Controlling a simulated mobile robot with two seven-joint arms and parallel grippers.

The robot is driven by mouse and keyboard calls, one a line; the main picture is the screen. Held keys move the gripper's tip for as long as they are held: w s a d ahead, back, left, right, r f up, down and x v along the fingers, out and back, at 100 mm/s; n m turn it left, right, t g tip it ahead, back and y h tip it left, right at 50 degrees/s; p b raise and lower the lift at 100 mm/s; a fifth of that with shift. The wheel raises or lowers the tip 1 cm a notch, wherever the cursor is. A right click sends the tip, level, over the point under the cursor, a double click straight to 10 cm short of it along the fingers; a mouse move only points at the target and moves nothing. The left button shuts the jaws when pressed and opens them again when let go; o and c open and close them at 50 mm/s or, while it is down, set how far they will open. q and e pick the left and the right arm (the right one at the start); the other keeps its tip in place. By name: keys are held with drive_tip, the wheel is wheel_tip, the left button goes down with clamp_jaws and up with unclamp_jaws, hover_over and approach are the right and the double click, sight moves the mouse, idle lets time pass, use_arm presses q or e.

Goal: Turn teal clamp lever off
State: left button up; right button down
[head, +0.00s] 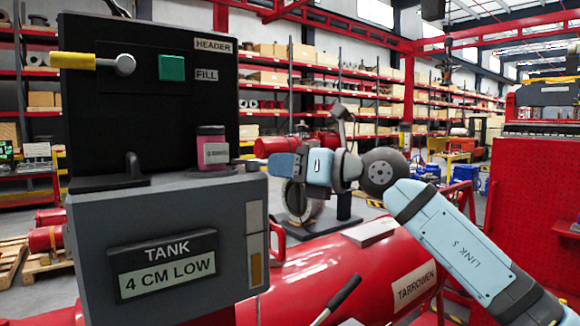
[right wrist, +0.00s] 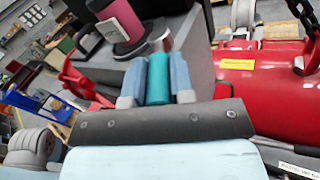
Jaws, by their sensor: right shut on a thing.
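The teal clamp lever (right wrist: 158,80) shows in the right wrist view as a short teal grip between my two pale blue fingers. My right gripper (right wrist: 156,84) is shut on it. In the head view my right gripper (head: 268,163) reaches in from the right, beside the pink canister (head: 212,150) on the grey cabinet's top. The lever is hidden by the fingers there. The canister and its dark round base also show just beyond the lever in the right wrist view (right wrist: 118,22). My left gripper is in neither view.
The black panel (head: 110,110) behind the canister carries a yellow-handled lever (head: 90,62) and a green square button (head: 172,67). The grey cabinet (head: 165,220) has a "TANK 4 CM LOW" sign. A red tank (head: 330,265) lies below my right arm.

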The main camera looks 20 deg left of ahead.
drive_tip(key=shift+r, duration=0.2)
drive_tip(key=c, duration=1)
unclamp_jaws()
drive_tip(key=shift+f, duration=0.1)
drive_tip(key=shift+s+d+b, duration=0.45)
drive_tip(key=shift+d+b, duration=0.25)
drive_tip(key=shift+d, duration=1.55)
drive_tip(key=shift+s+d+b, duration=0.4)
drive_tip(key=shift+d+b, duration=0.25)
drive_tip(key=shift+d, duration=1.65)
drive_tip(key=shift+s+d+b, duration=0.45)
drive_tip(key=shift+d+b, duration=0.25)
drive_tip(key=shift+d, duration=1.55)
